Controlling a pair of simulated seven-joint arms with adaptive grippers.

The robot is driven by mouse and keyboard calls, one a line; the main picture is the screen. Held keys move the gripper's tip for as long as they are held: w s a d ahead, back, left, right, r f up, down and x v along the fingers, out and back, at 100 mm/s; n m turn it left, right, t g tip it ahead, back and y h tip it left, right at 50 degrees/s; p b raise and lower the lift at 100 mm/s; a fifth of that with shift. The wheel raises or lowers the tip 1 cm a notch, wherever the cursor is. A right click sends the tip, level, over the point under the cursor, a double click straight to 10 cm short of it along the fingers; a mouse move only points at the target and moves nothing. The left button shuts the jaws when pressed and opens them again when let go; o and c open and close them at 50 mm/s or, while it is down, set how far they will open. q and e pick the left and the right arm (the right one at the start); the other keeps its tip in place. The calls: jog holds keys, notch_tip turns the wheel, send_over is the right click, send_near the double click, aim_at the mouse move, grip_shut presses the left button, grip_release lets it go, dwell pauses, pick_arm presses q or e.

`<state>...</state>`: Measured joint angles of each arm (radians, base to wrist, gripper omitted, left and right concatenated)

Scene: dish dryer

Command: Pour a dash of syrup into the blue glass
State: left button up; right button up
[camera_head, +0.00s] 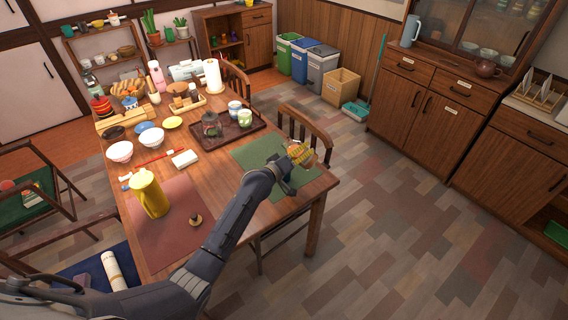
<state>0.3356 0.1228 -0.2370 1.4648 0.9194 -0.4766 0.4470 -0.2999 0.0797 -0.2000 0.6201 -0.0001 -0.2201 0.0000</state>
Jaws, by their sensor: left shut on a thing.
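My left arm reaches across the table from the lower left. My left gripper (292,160) is over the green placemat (258,152) at the table's right edge. It is shut on a small yellow and orange thing (302,154), partly hidden by the fingers; I cannot tell whether this is the syrup. I cannot make out a blue glass for sure. Two small cups stand on the dark tray, a bluish-white one (234,108) and a greenish one (245,118). My right gripper is not in view.
A yellow pitcher (150,194) and a small brown knobbed piece (196,219) are on the reddish placemat (168,240). Bowls (120,152), a dark tray (212,139) and a paper towel roll (213,76) crowd the table's far half. A chair (303,125) stands at the right edge.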

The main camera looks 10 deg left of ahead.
pick_arm(q)
jog(key=shift+d+f+n+t+h, duration=0.2)
jog(key=shift+n+t+h, duration=0.1)
jog(key=shift+n, duration=0.5)
dwell(2.1)
